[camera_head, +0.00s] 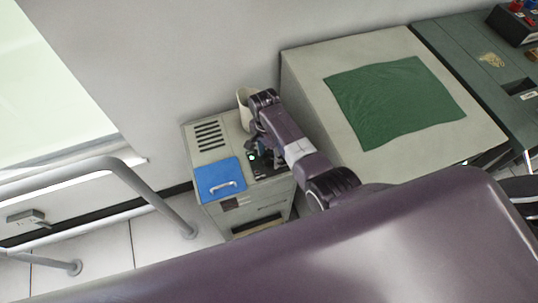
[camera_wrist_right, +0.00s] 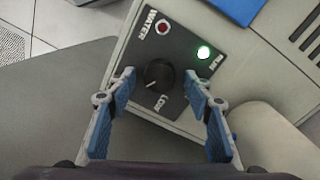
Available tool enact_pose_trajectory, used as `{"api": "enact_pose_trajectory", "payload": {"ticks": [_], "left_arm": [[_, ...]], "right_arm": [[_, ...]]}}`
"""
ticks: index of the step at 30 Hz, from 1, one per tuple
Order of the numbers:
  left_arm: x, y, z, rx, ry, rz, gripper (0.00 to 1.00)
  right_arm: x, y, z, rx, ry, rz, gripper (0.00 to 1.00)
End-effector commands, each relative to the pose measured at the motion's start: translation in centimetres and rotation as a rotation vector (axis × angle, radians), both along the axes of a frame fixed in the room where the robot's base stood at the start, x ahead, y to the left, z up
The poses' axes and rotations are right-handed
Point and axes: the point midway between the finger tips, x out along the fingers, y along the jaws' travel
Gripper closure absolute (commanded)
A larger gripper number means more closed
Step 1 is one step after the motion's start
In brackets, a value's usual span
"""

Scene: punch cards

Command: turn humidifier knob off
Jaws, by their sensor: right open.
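The humidifier (camera_head: 209,153) is a grey cabinet with a vent grille and a blue lid in the head view, standing left of a larger grey cabinet. Its black knob (camera_wrist_right: 159,74) sits on a dark control panel (camera_wrist_right: 180,38) in the right wrist view, with "WATER", "RUN" and "LOW" printed on the panel. The green light (camera_wrist_right: 204,52) by "RUN" is lit. My right gripper (camera_wrist_right: 167,88) is open, with its blue-padded fingers on either side of the knob and no clear contact. In the head view my right gripper (camera_head: 252,150) is over the panel and hides the knob. My left gripper is out of view.
A green cloth (camera_head: 393,100) lies on the larger grey cabinet (camera_head: 310,75) to the right. A grey metal rail (camera_head: 150,183) stands to the left. A white container (camera_head: 243,97) sits at the back of the humidifier beside my right arm.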

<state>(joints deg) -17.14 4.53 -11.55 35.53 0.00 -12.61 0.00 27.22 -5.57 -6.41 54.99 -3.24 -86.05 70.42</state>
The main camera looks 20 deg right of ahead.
Motion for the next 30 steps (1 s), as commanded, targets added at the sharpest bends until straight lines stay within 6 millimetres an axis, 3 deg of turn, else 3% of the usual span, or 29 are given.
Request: {"api": "enact_pose_trajectory", "payload": {"ticks": [4, 15, 30], "left_arm": [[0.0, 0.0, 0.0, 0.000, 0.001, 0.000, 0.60], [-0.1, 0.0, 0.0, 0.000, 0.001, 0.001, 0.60], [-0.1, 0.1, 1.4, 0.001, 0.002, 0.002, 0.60]], "right_arm": [[0.0, 0.0, 0.0, 0.000, 0.000, 0.000, 0.55], [0.0, 0.0, 0.0, 0.000, 0.000, 0.001, 0.95], [0.0, 0.1, 0.3, 0.000, 0.002, 0.147, 0.95]]}}
